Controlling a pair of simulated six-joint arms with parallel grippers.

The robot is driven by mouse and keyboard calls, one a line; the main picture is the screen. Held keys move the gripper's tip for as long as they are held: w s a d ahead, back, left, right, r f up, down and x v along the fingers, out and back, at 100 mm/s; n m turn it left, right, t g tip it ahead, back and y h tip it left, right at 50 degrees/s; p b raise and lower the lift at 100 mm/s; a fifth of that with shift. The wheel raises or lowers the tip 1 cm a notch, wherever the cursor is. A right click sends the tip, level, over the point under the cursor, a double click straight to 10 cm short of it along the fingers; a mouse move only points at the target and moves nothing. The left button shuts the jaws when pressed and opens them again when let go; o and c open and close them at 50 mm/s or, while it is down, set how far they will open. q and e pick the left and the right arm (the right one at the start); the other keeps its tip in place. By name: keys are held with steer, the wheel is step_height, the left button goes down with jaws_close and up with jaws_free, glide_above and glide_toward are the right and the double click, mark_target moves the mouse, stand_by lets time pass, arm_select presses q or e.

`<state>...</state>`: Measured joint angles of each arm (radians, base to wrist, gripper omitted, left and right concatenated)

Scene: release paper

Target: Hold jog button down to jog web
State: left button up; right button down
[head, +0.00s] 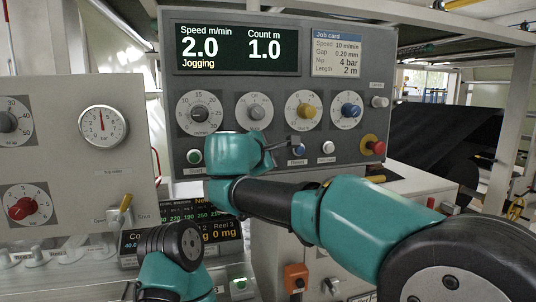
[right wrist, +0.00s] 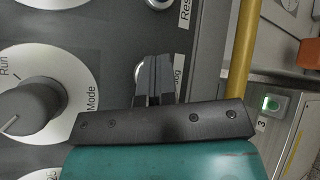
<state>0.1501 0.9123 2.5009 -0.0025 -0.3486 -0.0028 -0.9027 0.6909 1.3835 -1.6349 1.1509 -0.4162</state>
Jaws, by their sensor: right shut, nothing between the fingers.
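The grey control panel (head: 178,90) fills the middle of the head view. Its display (head: 236,50) reads speed 2.0 m/min, count 1.0 m and "Jogging". My right gripper (head: 284,143) is at the lower button row in the head view. In the right wrist view its closed fingers (right wrist: 153,72) are empty and stand over the jog button (right wrist: 138,72), covering most of it. The end of its label (right wrist: 178,74) shows beside them. The fingertips' contact is hidden. In the head view my right wrist hides the jog button.
The blue reset button (head: 298,150) is just right of my right gripper. A green start button (head: 194,156) is left, and a red emergency stop (head: 376,147) is farther right. Several knobs sit above the row. A yellow bar (right wrist: 243,50) runs close by in the wrist view.

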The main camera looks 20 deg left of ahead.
steer(key=shift+s, duration=0.1)
steer(key=shift+s+d, duration=0.45)
steer(key=shift+s, duration=0.2)
steer(key=s+d, duration=0.1)
steer(key=s, duration=0.1)
steer(key=s+d, duration=0.1)
steer(key=s, duration=0.1)
steer(key=shift+s+d, duration=0.1)
steer(key=shift+d, duration=0.25)
steer(key=shift+f, duration=0.1)
stand_by(1.7)
